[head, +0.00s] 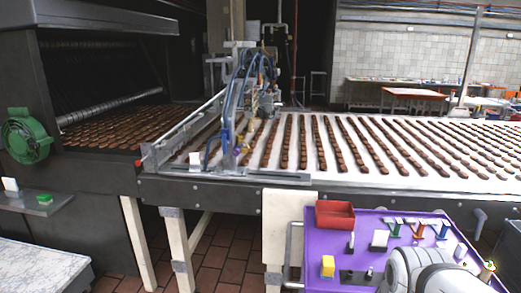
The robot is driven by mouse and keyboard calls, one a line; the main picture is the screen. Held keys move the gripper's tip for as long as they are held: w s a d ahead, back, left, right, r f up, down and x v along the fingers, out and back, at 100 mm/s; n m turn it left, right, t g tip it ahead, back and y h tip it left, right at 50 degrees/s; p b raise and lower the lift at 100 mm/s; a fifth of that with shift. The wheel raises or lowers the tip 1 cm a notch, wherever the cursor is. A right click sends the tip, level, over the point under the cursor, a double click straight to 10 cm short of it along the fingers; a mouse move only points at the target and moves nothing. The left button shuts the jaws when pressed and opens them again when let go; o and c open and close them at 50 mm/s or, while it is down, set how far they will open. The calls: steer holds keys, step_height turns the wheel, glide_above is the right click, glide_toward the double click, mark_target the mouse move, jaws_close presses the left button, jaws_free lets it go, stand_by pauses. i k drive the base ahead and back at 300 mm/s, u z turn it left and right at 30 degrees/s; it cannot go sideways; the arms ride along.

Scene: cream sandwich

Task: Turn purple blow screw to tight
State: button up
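The cream depositing machine (243,105), with blue hoses and metal fittings, stands across the conveyor (395,183) left of the middle in the head view. A small blue part (226,135) shows low on its front. A rounded white and grey part of my arm shows at the bottom right. My gripper is not in view.
Rows of brown biscuits cover the conveyor. A green round motor (26,136) is at left. Tiled floor (222,262) shows below the conveyor.

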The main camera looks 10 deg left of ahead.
mark_target(236, 152)
steer(key=z, duration=2.75)
steer(key=k, duration=1.2)
steer(key=u, duration=2.2)
steer(key=i, duration=0.95)
